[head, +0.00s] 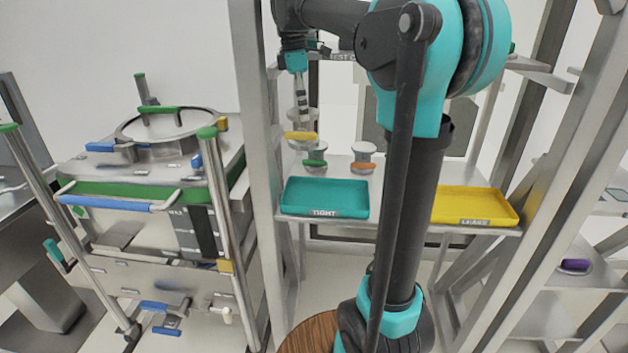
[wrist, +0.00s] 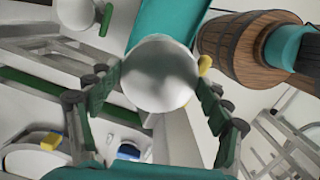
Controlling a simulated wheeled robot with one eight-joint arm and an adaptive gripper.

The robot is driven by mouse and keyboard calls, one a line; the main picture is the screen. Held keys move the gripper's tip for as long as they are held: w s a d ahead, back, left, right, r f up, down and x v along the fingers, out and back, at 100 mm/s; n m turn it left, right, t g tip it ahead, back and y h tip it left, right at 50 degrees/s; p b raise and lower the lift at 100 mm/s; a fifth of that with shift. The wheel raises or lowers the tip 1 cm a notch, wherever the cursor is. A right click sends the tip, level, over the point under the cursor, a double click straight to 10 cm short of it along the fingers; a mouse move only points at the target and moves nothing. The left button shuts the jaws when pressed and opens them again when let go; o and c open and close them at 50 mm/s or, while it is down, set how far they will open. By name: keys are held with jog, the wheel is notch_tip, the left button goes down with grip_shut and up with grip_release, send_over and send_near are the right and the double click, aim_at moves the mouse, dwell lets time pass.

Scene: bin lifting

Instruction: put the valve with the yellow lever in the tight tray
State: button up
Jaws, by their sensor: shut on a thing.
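The valve with the yellow lever (head: 300,136) is in my gripper (head: 301,98), at the back of the shelf, above and behind the tight tray. In the wrist view my gripper (wrist: 160,95) has its fingers on both sides of the valve's round pale end (wrist: 160,72), and a bit of yellow lever shows at its right. My gripper is shut on this valve. The teal tray labelled TIGHT (head: 325,212) is empty in its visible part; a teal surface, likely this tray, shows in the wrist view (wrist: 165,18).
A valve with a green lever (head: 315,162) and one with an orange lever (head: 364,165) stand behind the tight tray. A yellow tray (head: 474,205) is at the right, beyond my arm. Metal frame posts (head: 257,120) flank the shelf. A wooden barrel shape (wrist: 232,48) shows in the wrist view.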

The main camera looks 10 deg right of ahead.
aim_at(298, 130)
notch_tip(298, 130, down, 19)
jog(key=shift+r, duration=0.15)
dwell(0.5)
jog(key=o, duration=1.9)
jog(key=shift+c, duration=0.2)
jog(key=r, duration=0.4)
jog(key=a+r, duration=0.1)
jog(key=r, duration=0.7)
jog(key=shift+a, duration=0.2)
jog(key=shift+f, duration=0.1)
